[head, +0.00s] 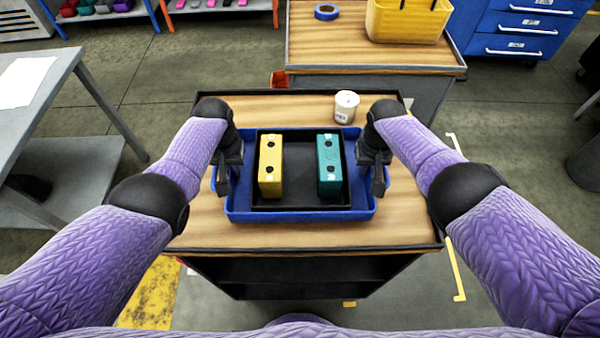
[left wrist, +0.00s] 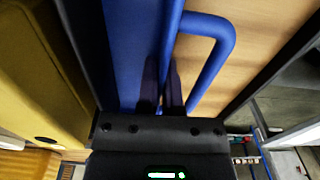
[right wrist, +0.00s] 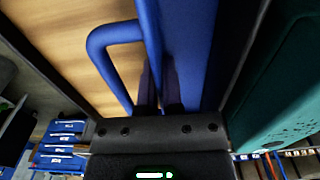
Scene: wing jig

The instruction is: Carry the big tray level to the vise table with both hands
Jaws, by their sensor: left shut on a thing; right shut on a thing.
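The big blue tray (head: 300,216) is over the wooden-topped table in front of me and looks level. I cannot tell whether it touches the tabletop. In it lies a smaller black tray (head: 300,205) with a yellow block (head: 270,180) at left and a teal block (head: 330,180) at right. My left gripper (head: 226,180) is shut on the blue tray's left side, by its loop handle (left wrist: 222,45). My right gripper (head: 378,180) is shut on the right side, by the other loop handle (right wrist: 105,50). The fingertips are partly hidden in the head view. I cannot make out a vise.
A white cylinder (head: 346,106) stands close behind the blue tray on the wooden-topped table (head: 300,240). Beyond is another table (head: 345,55) with a yellow bin (head: 405,22) and blue tape (head: 326,12). A grey table (head: 45,85) stands at left.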

